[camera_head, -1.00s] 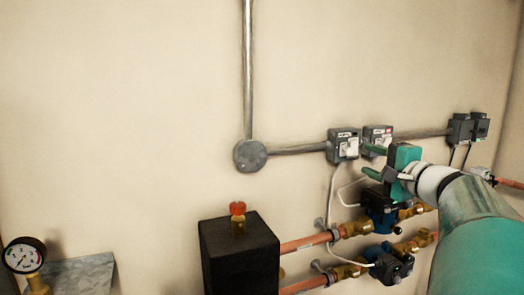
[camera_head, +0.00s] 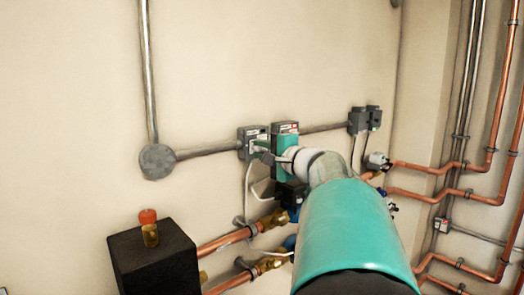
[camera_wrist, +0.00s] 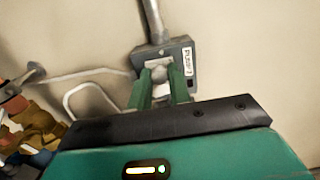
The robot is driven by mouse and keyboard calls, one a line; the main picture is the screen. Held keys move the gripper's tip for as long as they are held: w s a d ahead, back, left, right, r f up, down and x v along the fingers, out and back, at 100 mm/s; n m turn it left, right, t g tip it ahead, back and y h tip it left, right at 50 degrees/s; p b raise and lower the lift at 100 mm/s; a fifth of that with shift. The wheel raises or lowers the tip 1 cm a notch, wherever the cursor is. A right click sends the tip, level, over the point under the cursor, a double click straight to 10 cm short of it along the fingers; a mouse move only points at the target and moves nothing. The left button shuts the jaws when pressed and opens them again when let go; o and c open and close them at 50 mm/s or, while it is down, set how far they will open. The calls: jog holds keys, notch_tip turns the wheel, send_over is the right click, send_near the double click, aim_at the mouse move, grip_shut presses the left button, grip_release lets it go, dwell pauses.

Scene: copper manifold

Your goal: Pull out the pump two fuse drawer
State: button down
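The fuse box (camera_wrist: 178,57) with a white label stands on the wall in the wrist view. The label appears to read PUMP 2, but it is slightly blurred. Its pale fuse drawer (camera_wrist: 160,74) sits between the two green fingers of my gripper (camera_wrist: 160,82), which are narrowed onto its sides. In the head view my gripper (camera_head: 261,152) reaches the left of two grey fuse boxes (camera_head: 251,134) side by side. The right box (camera_head: 285,128) is partly covered by my green hand. How far the drawer sits in its box is hard to see.
Conduit (camera_head: 208,150) runs from a round junction (camera_head: 157,161) to the boxes. Copper pipes and blue pumps (camera_head: 290,243) lie below. A black block with a red-capped valve (camera_head: 148,229) stands left. More switch boxes (camera_head: 364,120) and copper pipework are at right.

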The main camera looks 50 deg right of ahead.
aim_at(260, 149)
jog(key=shift+s+a, duration=0.15)
jog(key=shift+s, duration=1.4)
jog(key=c, duration=1.7)
grip_release()
jog(key=o, duration=0.4)
jog(key=shift+s+a, duration=0.1)
jog(key=shift+s, duration=0.1)
jog(key=shift+w, duration=0.2)
jog(key=s, duration=0.4)
jog(key=s+a, duration=0.1)
jog(key=s, duration=0.8)
jog(key=shift+s+a, duration=0.2)
jog(key=shift+s, duration=0.15)
